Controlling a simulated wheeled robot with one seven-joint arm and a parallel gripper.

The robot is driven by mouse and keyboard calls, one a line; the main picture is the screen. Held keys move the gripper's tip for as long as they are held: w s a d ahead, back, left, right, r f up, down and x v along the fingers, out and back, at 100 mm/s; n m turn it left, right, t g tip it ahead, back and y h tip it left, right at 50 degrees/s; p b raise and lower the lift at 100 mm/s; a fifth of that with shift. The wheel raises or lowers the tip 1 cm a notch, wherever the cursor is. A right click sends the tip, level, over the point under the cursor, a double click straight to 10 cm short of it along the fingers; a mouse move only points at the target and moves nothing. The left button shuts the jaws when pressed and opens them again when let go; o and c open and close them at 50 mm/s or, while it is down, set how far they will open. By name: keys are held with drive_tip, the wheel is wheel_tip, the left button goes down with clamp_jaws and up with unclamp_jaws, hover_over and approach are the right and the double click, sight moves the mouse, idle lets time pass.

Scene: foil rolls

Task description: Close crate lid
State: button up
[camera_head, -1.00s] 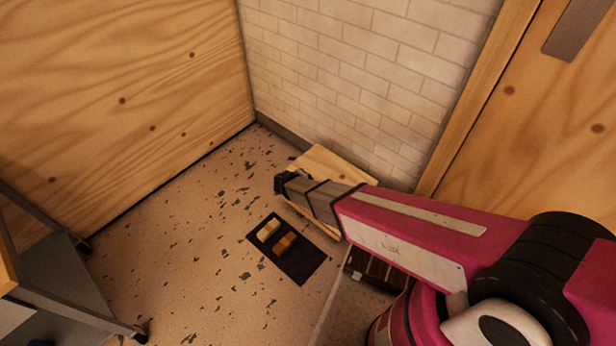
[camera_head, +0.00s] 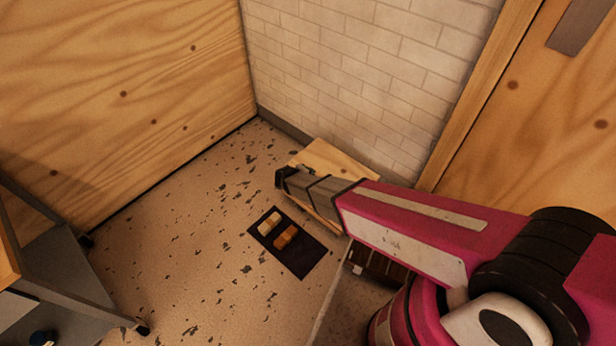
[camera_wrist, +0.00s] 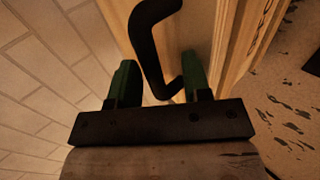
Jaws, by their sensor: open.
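A pale wooden crate with its lid panel (camera_head: 335,157) stands on the floor against the brick wall, partly hidden behind my arm. The lid appears raised, but its exact angle is unclear. In the wrist view, a wooden panel (camera_wrist: 202,32) fills the upper middle and carries a black bar handle (camera_wrist: 147,45). My gripper (camera_wrist: 160,70) is open, with its two green fingers on either side of the lower part of the handle. I cannot tell whether either finger touches it. In the head view my gripper (camera_head: 281,178) is at the crate's left side, its fingers hardly visible.
A dark mat (camera_head: 300,262) with several small tan and orange blocks lies on the floor left of the crate. A brown slatted box (camera_head: 376,265) is partly hidden under my arm. A grey wheeled cart (camera_head: 70,265) stands at lower left.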

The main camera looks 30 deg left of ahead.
drive_tip(key=v, duration=1)
drive_tip(key=shift+s+r, duration=0.15)
drive_tip(key=shift+s, duration=0.2)
